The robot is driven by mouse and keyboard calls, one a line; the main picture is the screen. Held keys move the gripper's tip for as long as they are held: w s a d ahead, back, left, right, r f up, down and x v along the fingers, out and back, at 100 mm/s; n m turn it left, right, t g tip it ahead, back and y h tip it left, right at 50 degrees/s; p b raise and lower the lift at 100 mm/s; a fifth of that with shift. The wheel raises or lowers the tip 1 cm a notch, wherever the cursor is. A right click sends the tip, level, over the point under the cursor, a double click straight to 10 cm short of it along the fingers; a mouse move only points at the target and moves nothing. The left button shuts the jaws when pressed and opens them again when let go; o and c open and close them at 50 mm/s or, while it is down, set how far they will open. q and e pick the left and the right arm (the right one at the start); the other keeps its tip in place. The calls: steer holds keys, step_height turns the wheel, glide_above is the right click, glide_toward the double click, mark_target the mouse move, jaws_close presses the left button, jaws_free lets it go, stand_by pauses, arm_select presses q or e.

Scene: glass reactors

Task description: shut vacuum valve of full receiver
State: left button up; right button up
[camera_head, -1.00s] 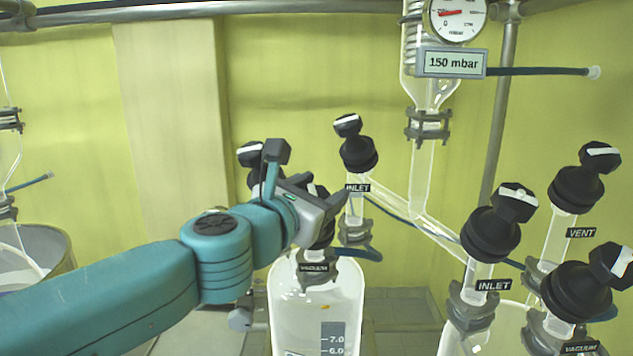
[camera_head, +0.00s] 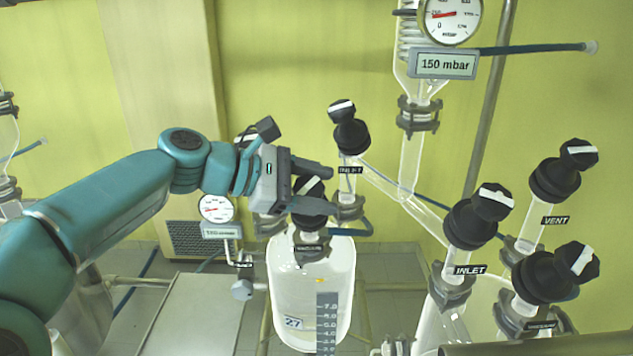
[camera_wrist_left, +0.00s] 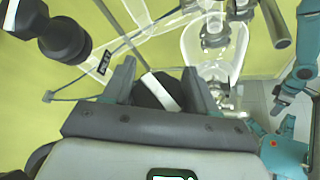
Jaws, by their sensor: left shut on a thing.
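The left glass receiver (camera_head: 285,285) is whitish, with a volume scale and a tag reading 27. Its black vacuum valve (camera_head: 306,222) stands on top, above a VACUUM label. My left gripper (camera_head: 322,188) is shut on that valve's knob, which it partly hides. In the left wrist view the black knob (camera_wrist_left: 172,97) with its white bar lies between the two fingers; the bar runs slanted. The receiver's inlet valve (camera_head: 350,132) stands just right of the gripper. Another valve behind the gripper is mostly hidden.
The right receiver carries inlet (camera_head: 472,222), vent (camera_head: 556,180) and vacuum (camera_head: 545,275) valves. A gauge with a 150 mbar sign (camera_head: 443,64) hangs above. Glass tubing and a blue hose run close right of the gripper. A second gauge (camera_head: 215,208) stands lower left.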

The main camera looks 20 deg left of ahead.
arm_select(q)
steer(key=m+g, duration=0.2)
steer(key=g, duration=0.1)
steer(key=shift+d+f+m, duration=0.1)
steer(key=shift+m, duration=0.2)
steer(key=shift+s+m+g+y, duration=0.2)
steer(key=shift+m+g+y, duration=0.1)
steer(key=shift+m+g, duration=1)
steer(key=shift+s+f+g, duration=0.1)
steer(key=shift+g, duration=0.2)
steer(key=o, duration=1)
steer(key=shift+c, duration=0.2)
